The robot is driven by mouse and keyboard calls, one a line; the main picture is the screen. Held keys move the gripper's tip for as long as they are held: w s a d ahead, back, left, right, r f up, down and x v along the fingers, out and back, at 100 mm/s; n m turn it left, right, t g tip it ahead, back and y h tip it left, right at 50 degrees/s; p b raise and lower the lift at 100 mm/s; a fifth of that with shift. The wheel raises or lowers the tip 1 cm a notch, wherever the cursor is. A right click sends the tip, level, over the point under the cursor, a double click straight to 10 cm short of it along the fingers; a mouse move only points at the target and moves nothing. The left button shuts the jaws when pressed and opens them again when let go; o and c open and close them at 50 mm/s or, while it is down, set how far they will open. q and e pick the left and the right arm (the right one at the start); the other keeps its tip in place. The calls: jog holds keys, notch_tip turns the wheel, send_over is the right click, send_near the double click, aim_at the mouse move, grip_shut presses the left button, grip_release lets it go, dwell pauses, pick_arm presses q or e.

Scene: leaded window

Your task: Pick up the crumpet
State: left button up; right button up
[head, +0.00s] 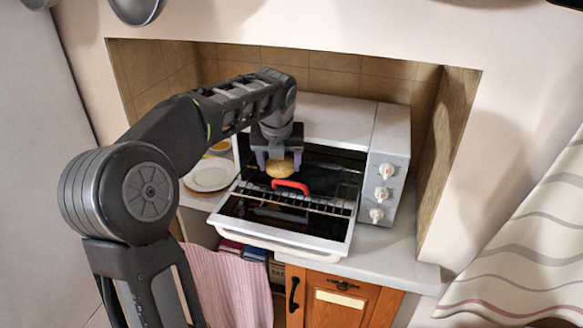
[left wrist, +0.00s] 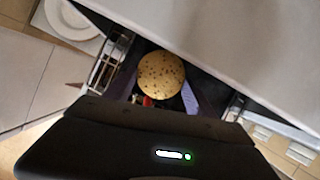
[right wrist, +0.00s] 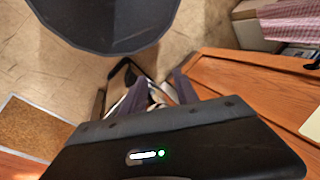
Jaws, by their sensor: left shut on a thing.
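The crumpet (head: 280,170) is a round, golden, pitted disc at the mouth of the open toaster oven. My left gripper (head: 278,158) reaches down from above and is shut on it, a finger on either side. In the left wrist view the crumpet (left wrist: 161,75) shows its holed face between the fingers. My right gripper (right wrist: 163,92) shows only in its own wrist view, low by an orange wooden cabinet front, with a gap between its fingers.
The white toaster oven (head: 390,150) stands in a tiled alcove, door down, its wire rack (head: 315,205) out. A red curved piece (head: 291,186) lies just below the crumpet. A white plate (head: 209,175) is left of the oven. A striped towel (head: 228,285) hangs below.

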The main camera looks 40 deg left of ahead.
pick_arm(q)
jog(key=s+a+r+b, duration=0.1)
jog(key=s+a+r, duration=0.4)
jog(key=s, duration=0.3)
jog(key=shift+s, duration=0.35)
jog(key=shift+r, duration=0.1)
